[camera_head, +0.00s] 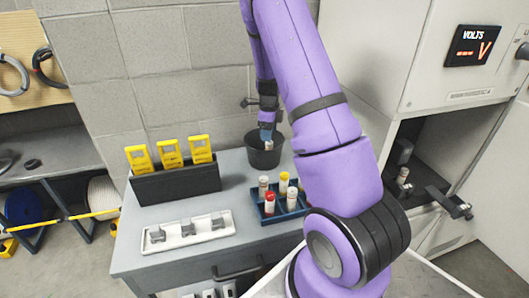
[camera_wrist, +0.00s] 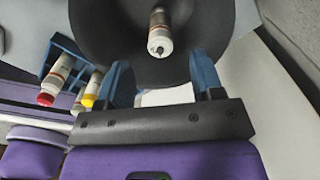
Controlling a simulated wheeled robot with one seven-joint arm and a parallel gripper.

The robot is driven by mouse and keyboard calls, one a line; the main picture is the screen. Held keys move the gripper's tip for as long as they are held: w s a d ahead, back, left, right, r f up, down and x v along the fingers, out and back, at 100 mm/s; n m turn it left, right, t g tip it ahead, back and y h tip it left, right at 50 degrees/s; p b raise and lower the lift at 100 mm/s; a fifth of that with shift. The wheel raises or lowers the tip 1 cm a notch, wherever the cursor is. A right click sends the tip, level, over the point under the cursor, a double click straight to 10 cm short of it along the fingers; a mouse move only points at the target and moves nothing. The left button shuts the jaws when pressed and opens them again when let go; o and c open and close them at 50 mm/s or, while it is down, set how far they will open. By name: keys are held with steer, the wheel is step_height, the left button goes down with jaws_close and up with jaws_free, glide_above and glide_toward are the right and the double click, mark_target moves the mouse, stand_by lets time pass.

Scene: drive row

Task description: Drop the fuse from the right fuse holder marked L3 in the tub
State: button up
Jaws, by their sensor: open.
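My gripper (camera_head: 266,131) is over the dark tub (camera_head: 262,158) at the back of the grey bench. In the wrist view my gripper (camera_wrist: 162,76) has its two blue fingers apart with nothing held between them. A pale fuse (camera_head: 268,145) with a metal end shows just below the fingers, within the tub's outline. In the wrist view the fuse (camera_wrist: 160,32) is seen nearly end-on against the tub's dark inside (camera_wrist: 115,25), clear of both fingers. I cannot tell whether it is resting or falling. No L3 mark is readable.
A blue rack (camera_head: 287,212) with several fuses stands right of the bench middle. A white tray (camera_head: 215,234) with three grey clips lies in front. A black box (camera_head: 178,188) holds yellow devices. An open cabinet (camera_head: 425,135) with a fuse (camera_head: 402,175) inside is at right.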

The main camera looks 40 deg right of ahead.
step_height(320, 180, up, 10)
stand_by(0.4)
steer(key=shift+s, duration=0.15)
stand_by(0.3)
